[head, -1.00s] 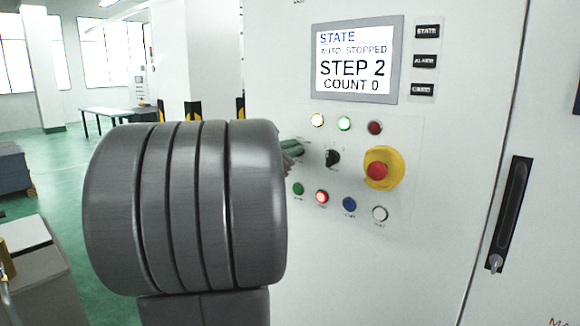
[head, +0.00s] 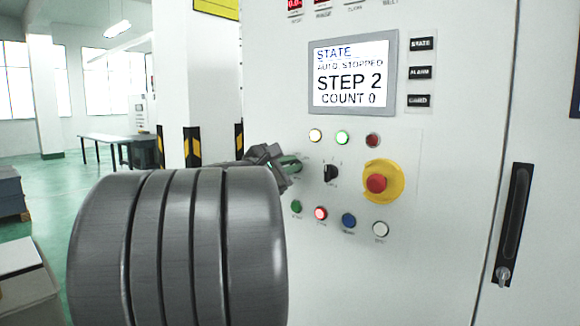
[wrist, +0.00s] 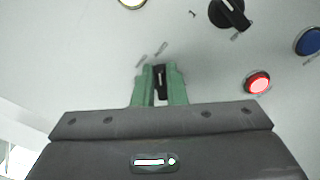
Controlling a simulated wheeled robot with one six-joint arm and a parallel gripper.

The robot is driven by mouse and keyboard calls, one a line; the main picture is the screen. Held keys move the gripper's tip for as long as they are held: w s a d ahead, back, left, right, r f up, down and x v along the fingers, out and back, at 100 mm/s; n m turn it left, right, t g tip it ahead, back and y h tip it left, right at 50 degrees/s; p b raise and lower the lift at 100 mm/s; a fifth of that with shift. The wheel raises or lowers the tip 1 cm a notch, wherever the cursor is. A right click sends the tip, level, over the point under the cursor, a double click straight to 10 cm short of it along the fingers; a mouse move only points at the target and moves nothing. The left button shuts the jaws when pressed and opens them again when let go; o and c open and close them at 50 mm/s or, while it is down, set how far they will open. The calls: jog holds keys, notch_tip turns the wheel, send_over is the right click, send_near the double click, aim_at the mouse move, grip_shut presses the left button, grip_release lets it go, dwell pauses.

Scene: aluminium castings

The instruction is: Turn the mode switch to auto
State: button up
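My gripper (head: 292,166) is at the panel, left of a black selector knob (head: 330,173) in the head view. In the wrist view its green fingertips (wrist: 160,85) stand apart, one on each side of another black knob (wrist: 160,80), which I take to be the mode switch. A narrow pale gap shows beside this knob, so the fingers look open around it; contact is hard to judge. The knob points nearly straight up in the wrist view. The head view hides it behind my gripper. The display (head: 351,77) reads "AUTO, STOPPED", "STEP 2", "COUNT 0".
A red emergency stop (head: 376,183) on a yellow base is to the right. Lit lamps (head: 342,137) are above, and green, red (head: 320,213), blue and white buttons below. A door handle (head: 513,220) is further right.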

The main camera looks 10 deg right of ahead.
jog(key=o, duration=0.3)
jog(key=shift+o, duration=0.2)
jog(key=shift+a, duration=0.1)
jog(key=v, duration=1.3)
jog(key=shift+s+a, duration=0.25)
jog(key=shift+d, duration=0.1)
jog(key=x, duration=1.3)
jog(key=shift+w+d, duration=0.25)
jog(key=shift+w, duration=0.05)
jog(key=shift+a, duration=0.1)
